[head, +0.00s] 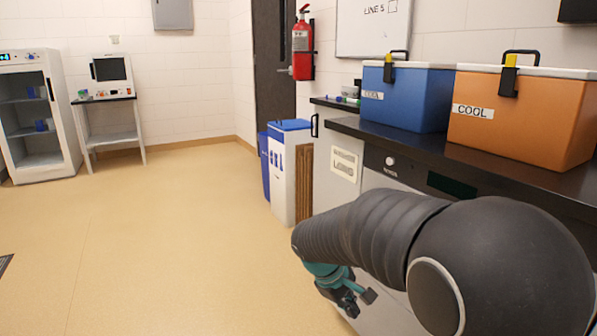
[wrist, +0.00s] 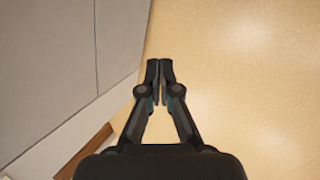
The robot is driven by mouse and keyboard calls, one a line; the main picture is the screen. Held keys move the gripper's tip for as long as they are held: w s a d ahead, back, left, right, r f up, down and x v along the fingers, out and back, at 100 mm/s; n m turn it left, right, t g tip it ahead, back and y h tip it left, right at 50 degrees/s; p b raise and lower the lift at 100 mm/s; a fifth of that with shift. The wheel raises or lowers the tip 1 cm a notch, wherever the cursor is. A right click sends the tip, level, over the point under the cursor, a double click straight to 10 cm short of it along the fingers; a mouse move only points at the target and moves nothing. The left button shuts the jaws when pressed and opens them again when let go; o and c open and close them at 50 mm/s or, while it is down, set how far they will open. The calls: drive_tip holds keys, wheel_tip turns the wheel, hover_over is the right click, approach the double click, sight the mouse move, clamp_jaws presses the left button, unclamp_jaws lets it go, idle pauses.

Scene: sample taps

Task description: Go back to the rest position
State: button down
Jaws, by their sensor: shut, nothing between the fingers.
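My gripper (wrist: 160,68) is shut and empty in the wrist view, with its two fingertips together over the bare tan floor. The grey cabinet side stands close to its left in that view. In the head view my gripper (head: 358,300) hangs low at the end of my dark arm, in front of the counter's cabinet doors. Part of it is hidden behind my arm.
A black counter (head: 425,148) runs along the right, bearing a blue cool box (head: 405,100) and an orange cool box (head: 525,118). White and blue bins (head: 290,170) stand past its end. A glass-door cabinet (head: 40,115) is far left. The floor (head: 170,240) is open.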

drive_tip(key=s+d+r+m+t+y, duration=0.2)
drive_tip(key=s+r+m, duration=0.2)
drive_tip(key=s, duration=0.7)
drive_tip(key=s+d+r+m+t+y, duration=0.2)
drive_tip(key=s+r+m, duration=0.2)
drive_tip(key=s, duration=0.8)
drive_tip(key=shift+r+m+y+p, duration=0.3)
drive_tip(key=shift+r+y, duration=0.1)
drive_tip(key=shift+r, duration=0.45)
